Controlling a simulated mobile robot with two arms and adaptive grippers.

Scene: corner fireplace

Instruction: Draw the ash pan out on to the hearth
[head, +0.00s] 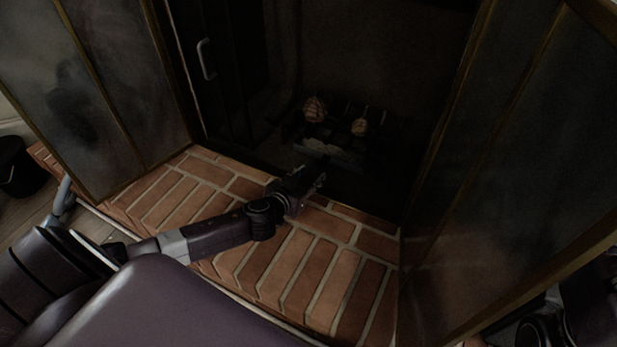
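The ash pan (322,150) seems to be the dim, low shape with a pale, ash-like patch under the front of the grate. It is inside the dark firebox, and its edges and any handle are hard to make out. My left gripper (311,179) is over the inner edge of the brick hearth (310,265), just in front of the pan. Its fingertips look apart with nothing between them, and a gap shows between gripper and pan. My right gripper is not in view; only dark parts of mine show at the lower right.
The grate (345,125) holds lumps like logs (315,108). Framed glass doors stand open at left (75,90) and right (510,170), bounding the opening. A curved handle (206,59) is at the upper left. A black bucket (22,168) stands far left. The front hearth bricks are clear.

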